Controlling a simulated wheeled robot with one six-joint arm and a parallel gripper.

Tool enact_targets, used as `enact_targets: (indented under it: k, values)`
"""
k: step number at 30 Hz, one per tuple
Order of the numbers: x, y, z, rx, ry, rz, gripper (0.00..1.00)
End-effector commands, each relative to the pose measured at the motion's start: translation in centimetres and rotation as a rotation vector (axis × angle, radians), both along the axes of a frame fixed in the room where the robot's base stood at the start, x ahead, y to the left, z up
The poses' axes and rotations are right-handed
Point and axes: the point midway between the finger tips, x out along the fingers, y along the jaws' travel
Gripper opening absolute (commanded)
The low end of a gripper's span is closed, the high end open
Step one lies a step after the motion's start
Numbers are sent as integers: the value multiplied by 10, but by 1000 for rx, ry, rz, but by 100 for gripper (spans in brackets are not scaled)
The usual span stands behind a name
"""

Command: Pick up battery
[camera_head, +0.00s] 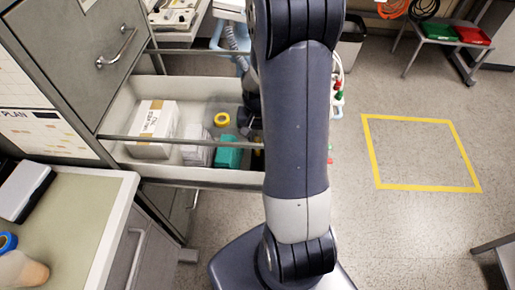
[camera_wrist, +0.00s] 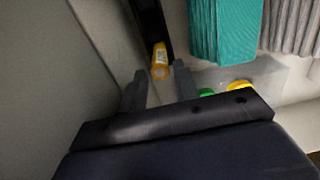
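The battery appears to be the small orange cylinder with a pale label (camera_wrist: 160,61) in the wrist view, by a dark strip in the drawer. My gripper (camera_wrist: 160,80) is open, its two grey fingers apart. The cylinder shows just past the fingertips, roughly in line with the gap between them. I cannot tell whether a finger touches it. In the head view my arm covers most of the gripper and that side of the open drawer (camera_head: 210,178).
The teal box (camera_wrist: 224,30) stands close right of the cylinder in the wrist view. Drawer walls are near. A counter (camera_head: 75,222) is at left; open floor at right.

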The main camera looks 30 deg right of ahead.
Motion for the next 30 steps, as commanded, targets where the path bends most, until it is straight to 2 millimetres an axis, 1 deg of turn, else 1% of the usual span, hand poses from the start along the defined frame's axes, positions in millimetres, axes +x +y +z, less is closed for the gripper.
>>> enact_targets:
  k: [3, 9, 12, 18, 20, 28, 30]
  values:
    - [-2, 1, -18, 2, 7, 0, 29]
    - [-1, 0, -40, 2, 5, 0, 29]
    - [-1, 0, -43, 1, 2, 0, 29]
    - [0, 0, -43, 1, 1, 0, 29]
    - [0, 0, -43, 1, 1, 0, 25]
    - [0, 0, -43, 1, 1, 0, 3]
    - [0, 0, -43, 1, 1, 0, 0]
